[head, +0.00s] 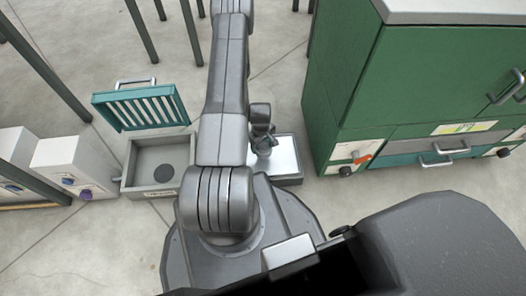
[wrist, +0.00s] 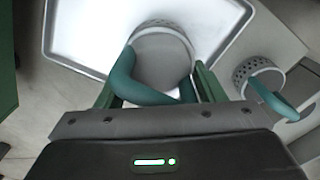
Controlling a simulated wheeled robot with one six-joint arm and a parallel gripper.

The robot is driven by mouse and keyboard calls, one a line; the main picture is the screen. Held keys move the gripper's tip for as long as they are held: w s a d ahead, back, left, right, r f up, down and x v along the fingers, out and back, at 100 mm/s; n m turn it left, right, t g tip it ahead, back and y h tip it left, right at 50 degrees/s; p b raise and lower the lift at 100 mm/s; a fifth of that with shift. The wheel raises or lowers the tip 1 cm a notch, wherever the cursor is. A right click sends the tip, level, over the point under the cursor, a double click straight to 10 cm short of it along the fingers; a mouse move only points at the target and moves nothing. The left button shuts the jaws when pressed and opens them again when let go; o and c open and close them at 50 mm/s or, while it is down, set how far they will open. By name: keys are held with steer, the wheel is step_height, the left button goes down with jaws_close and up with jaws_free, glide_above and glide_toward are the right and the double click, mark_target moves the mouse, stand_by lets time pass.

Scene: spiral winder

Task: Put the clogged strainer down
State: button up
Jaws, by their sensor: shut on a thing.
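My gripper (wrist: 155,88) is shut on the teal looped handle of a pale grey strainer (wrist: 163,45), which I take as the clogged one. Its rim is perforated and its inside looks plain grey. It is over the white tray (wrist: 85,45); I cannot tell whether it touches the tray floor. In the head view my gripper (head: 263,138) is above the left part of the tray (head: 287,157), and my arm hides much of the strainer. A second perforated strainer (wrist: 260,72) with a teal handle is to the right of the tray in the wrist view.
A grey basin (head: 130,172) with a dark round opening stands left of my arm, its teal slatted lid (head: 140,107) raised. White boxes with knobs (head: 75,165) are further left. A green cabinet (head: 345,85) stands close to the tray's right.

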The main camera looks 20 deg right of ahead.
mark_target(261, 149)
steer(key=shift+f+b, duration=0.6)
steer(key=shift+f, duration=1.6)
steer(key=shift+f, duration=0.2)
steer(key=o, duration=1)
steer(key=shift+o, duration=0.2)
steer(key=shift+r, duration=0.1)
step_height(261, 149, up, 12)
steer(key=p, duration=0.4)
steer(key=shift+r, duration=0.15)
